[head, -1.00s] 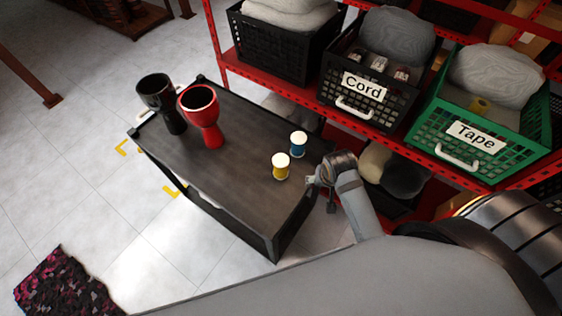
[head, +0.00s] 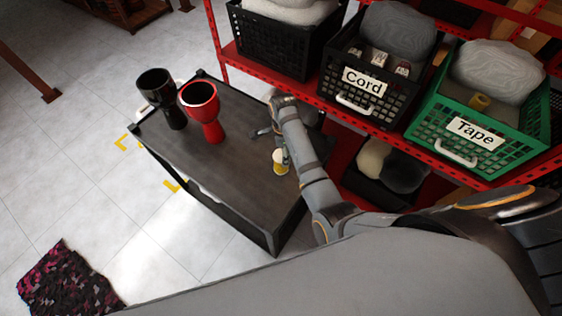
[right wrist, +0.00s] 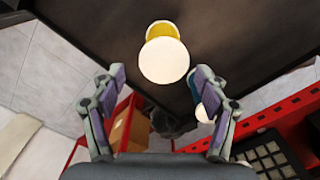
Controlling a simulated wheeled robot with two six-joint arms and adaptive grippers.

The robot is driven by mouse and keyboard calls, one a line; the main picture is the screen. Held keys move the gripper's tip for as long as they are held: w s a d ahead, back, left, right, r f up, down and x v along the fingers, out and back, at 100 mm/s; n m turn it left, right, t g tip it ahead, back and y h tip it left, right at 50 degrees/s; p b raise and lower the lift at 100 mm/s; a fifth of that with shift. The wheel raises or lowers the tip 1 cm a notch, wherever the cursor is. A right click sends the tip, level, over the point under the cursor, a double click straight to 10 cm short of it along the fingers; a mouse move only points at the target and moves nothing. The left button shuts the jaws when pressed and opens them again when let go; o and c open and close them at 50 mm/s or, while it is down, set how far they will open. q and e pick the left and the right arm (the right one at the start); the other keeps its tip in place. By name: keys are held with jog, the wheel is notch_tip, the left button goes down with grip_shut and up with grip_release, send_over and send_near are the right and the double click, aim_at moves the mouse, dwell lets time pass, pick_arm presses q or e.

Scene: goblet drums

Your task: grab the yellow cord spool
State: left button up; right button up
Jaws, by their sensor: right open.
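The yellow cord spool (head: 280,167) stands on the dark cart top (head: 215,160), its white top partly covered by my right gripper (head: 271,146). In the right wrist view its yellow side (right wrist: 159,28) and round white top show ahead, centred between the two spread fingers of the right gripper (right wrist: 160,74). That gripper is open and holds nothing. The blue spool (right wrist: 209,82) shows beside the right finger, partly hidden by it; in the head view my right arm hides it. My left gripper is not in view.
A red goblet drum (head: 203,112) and a black goblet drum (head: 160,95) stand at the cart's far left end. Behind the cart is a red shelf (head: 420,148) with a Cord crate (head: 383,105) and a green Tape crate (head: 432,126). The cart's near left part is clear.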

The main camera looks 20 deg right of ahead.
aim_at(278, 169)
notch_tip(278, 169, down, 5)
jog(key=shift+r, duration=0.2)
jog(key=f+b, duration=0.1)
jog(key=b, duration=0.1)
jog(key=f+b, duration=0.2)
jog(key=b, duration=0.1)
jog(key=f+b, duration=0.2)
jog(key=shift+w+a+f+b, duration=0.25)
jog(key=shift+w+b, duration=0.05)
jog(key=shift+b, duration=0.1)
jog(key=shift+r, duration=0.2)
jog(key=shift+s, duration=0.1)
jog(key=c, duration=1.1)
